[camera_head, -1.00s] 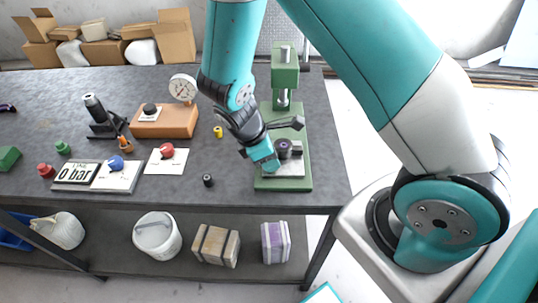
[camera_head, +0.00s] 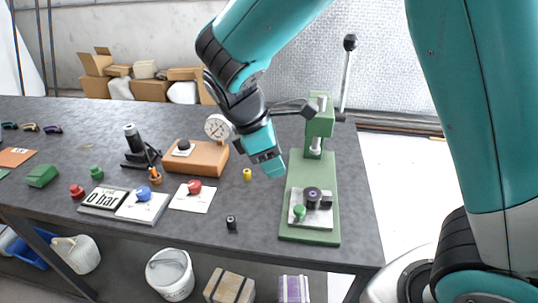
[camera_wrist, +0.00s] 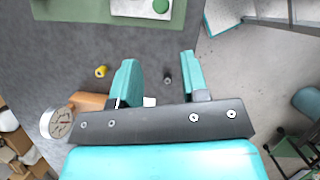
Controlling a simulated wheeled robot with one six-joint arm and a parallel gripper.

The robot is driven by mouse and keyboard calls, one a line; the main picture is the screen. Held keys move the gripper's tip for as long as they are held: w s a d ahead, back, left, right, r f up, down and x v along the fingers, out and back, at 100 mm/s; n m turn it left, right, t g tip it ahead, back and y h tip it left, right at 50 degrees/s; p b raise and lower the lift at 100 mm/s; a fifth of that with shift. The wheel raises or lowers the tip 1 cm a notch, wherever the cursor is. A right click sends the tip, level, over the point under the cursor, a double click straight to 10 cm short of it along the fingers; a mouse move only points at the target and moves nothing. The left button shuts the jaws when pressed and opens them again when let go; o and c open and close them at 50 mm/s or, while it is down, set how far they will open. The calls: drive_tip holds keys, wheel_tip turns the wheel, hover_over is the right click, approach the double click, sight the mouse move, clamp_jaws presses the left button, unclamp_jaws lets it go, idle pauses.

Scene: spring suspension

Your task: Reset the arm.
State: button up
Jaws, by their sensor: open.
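My gripper (camera_head: 270,165) is raised above the table, left of the green press, with its teal fingers pointing down. In the wrist view the two fingers of my gripper (camera_wrist: 158,80) stand apart with nothing between them. The green press (camera_head: 318,130) stands at the right end of the table. On its base, a grey plate (camera_head: 324,219) carries a dark purple ring part (camera_head: 312,196) and a small green knob (camera_head: 299,212).
A gauge (camera_head: 217,127) on a wooden block (camera_head: 205,158) stands left of my gripper. A yellow piece (camera_head: 247,174) and a black piece (camera_head: 231,223) lie on the dark table (camera_head: 265,215). The press lever (camera_head: 346,75) sticks up behind.

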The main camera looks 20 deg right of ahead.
drive_tip(key=shift+v, duration=0.9)
drive_tip(key=s+a+r+m+y+b, duration=0.1)
drive_tip(key=s+m+y, duration=0.1)
drive_tip(key=s, duration=0.3)
drive_tip(key=s+a+r+m+t+y+b, duration=0.1)
drive_tip(key=s+a+m+y, duration=0.1)
drive_tip(key=s, duration=0.4)
drive_tip(key=s+a+r+m+y+b, duration=0.1)
drive_tip(key=s+m+y+b, duration=0.1)
drive_tip(key=s, duration=0.4)
drive_tip(key=shift+s+a+m+y, duration=0.15)
drive_tip(key=shift+a+m+y, duration=0.35)
drive_tip(key=shift+y, duration=0.7)
drive_tip(key=shift+d, duration=0.1)
